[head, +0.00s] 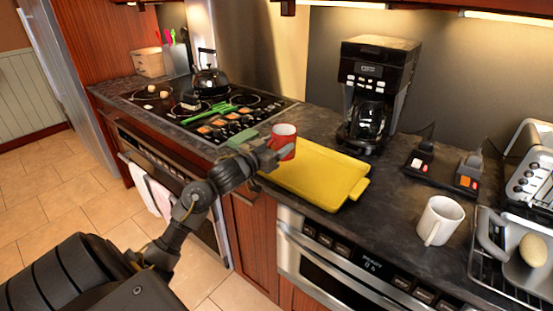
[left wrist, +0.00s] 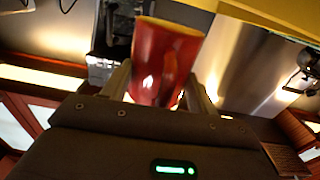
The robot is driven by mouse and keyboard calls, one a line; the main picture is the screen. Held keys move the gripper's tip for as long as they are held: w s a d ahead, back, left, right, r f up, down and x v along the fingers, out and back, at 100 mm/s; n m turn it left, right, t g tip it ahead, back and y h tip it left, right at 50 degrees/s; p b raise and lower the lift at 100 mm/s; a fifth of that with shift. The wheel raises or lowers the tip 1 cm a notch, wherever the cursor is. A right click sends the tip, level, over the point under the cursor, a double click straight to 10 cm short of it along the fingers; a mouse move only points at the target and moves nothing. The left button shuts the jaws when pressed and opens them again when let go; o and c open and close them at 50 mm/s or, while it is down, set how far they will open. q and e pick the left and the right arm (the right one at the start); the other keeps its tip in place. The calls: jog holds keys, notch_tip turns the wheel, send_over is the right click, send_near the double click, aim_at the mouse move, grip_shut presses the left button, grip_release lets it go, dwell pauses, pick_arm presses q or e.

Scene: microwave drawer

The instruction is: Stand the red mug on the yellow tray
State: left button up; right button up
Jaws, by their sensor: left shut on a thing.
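The red mug (head: 284,137) is at the left end of the yellow tray (head: 325,174) in the head view. My left gripper (head: 270,152) is shut on the mug, and its arm comes in from the lower left. In the left wrist view the mug (left wrist: 163,62) sits between the two fingers of the left gripper (left wrist: 160,84). A yellow surface, seemingly the tray (left wrist: 285,14), shows at the top right there. I cannot tell whether the mug touches the tray. The tray's visible top is bare. My right gripper is out of view.
A black coffee maker (head: 378,90) stands behind the tray. A white mug (head: 440,220) stands to its right, near a dish rack (head: 500,262) and a toaster (head: 532,165). The stove (head: 210,112) with a kettle (head: 209,78) and green utensil (head: 208,113) lies left.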

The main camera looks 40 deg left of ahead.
pick_arm(q)
jog(key=shift+w+a+f, duration=0.25)
jog(key=shift+w+f, duration=0.1)
jog(key=shift+f, duration=0.05)
jog(key=shift+w+a+f, duration=0.1)
jog(key=shift+w+f, duration=0.05)
jog(key=shift+f, duration=1.7)
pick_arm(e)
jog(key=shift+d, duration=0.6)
pick_arm(q)
jog(key=o, duration=0.8)
jog(key=shift+f, duration=0.15)
jog(key=o, duration=0.4)
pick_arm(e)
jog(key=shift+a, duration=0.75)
